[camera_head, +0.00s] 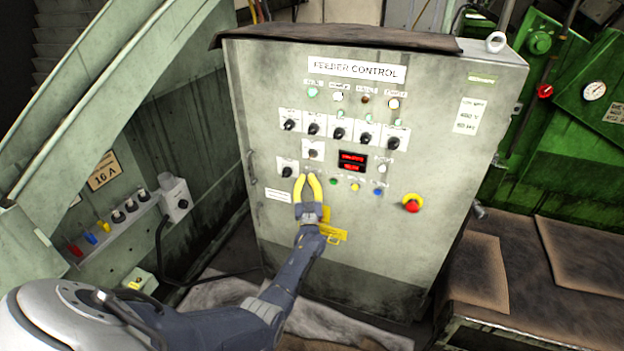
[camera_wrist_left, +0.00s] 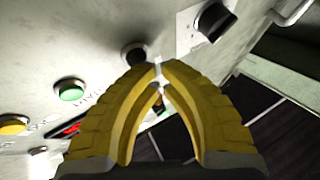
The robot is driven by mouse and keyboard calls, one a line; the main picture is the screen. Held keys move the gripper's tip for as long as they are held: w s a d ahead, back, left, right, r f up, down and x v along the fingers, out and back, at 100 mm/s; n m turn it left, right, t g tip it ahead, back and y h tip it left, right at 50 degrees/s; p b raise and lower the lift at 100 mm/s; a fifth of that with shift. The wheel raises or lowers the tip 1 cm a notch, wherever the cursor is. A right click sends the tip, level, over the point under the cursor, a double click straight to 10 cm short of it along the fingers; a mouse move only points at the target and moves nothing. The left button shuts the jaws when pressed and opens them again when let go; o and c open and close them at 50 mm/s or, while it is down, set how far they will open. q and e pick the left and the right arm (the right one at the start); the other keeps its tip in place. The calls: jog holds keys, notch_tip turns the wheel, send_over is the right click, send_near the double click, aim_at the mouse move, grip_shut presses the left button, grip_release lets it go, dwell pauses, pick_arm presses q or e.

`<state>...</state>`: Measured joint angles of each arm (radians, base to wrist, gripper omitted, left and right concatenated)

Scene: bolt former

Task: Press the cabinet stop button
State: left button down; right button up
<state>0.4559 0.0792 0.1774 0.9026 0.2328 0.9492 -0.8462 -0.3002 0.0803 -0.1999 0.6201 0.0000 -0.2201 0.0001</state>
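The grey cabinet (camera_head: 345,240) labelled FEEDER CONTROL stands ahead of me. Small labels are unreadable. My right gripper is out of view.
Selector knobs (camera_head: 339,133) and a red display (camera_head: 352,162) sit above the button row. A side panel (camera_head: 118,218) stands at left, green machinery (camera_head: 560,140) at right.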

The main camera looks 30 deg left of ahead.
pick_arm(q)
jog(key=shift+w, duration=0.4)
dwell(0.4)
jog(key=shift+s, duration=0.1)
dwell(0.3)
jog(key=shift+s+d, duration=0.1)
jog(key=shift+s, duration=0.65)
jog(key=shift+s+d, duration=0.25)
jog(key=shift+s, duration=1)
jog(key=shift+s+d, duration=0.2)
jog(key=shift+s, duration=1)
